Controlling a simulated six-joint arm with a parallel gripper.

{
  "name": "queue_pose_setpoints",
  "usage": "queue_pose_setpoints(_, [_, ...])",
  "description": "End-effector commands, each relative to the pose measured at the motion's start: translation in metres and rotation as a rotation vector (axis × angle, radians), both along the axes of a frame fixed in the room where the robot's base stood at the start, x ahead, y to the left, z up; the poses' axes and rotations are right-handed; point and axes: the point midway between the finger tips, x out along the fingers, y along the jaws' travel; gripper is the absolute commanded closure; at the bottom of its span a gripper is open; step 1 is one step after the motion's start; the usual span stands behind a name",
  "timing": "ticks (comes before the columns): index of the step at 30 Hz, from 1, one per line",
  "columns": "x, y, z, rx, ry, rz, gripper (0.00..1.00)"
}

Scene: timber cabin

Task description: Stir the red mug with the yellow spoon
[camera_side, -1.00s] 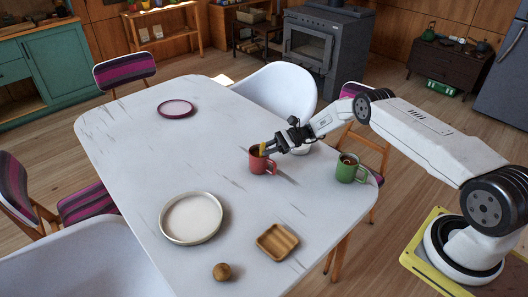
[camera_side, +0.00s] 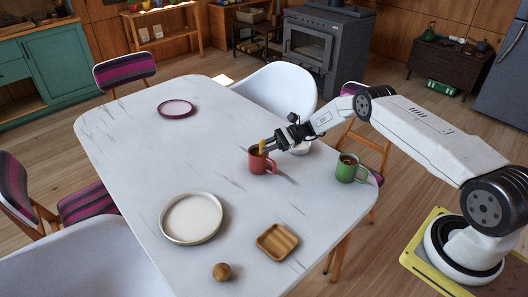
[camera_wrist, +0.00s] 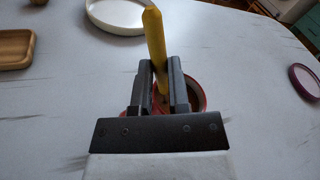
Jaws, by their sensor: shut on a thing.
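The red mug (camera_side: 260,162) stands upright on the white table. My gripper (camera_side: 265,148) is just above the mug's rim, shut on the yellow spoon (camera_side: 262,145). In the wrist view the spoon's handle (camera_wrist: 154,38) rises between the two fingers (camera_wrist: 161,84). The spoon's lower end is hidden by the fingers and the mug. The red mug's rim (camera_wrist: 201,95) shows behind the fingers in the wrist view.
A green mug (camera_side: 346,171) stands to the right, near the table edge. A white bowl (camera_side: 301,147) is partly hidden behind my gripper. A large plate (camera_side: 191,219), wooden dish (camera_side: 277,242), round brown item (camera_side: 221,271) and purple-rimmed plate (camera_side: 175,109) lie apart on the table.

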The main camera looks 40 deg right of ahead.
Motion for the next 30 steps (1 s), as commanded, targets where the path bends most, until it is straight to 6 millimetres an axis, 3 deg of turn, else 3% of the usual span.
queue_pose_setpoints(30, [-0.02,0.012,0.054,0.0,-0.001,0.001,1.0])
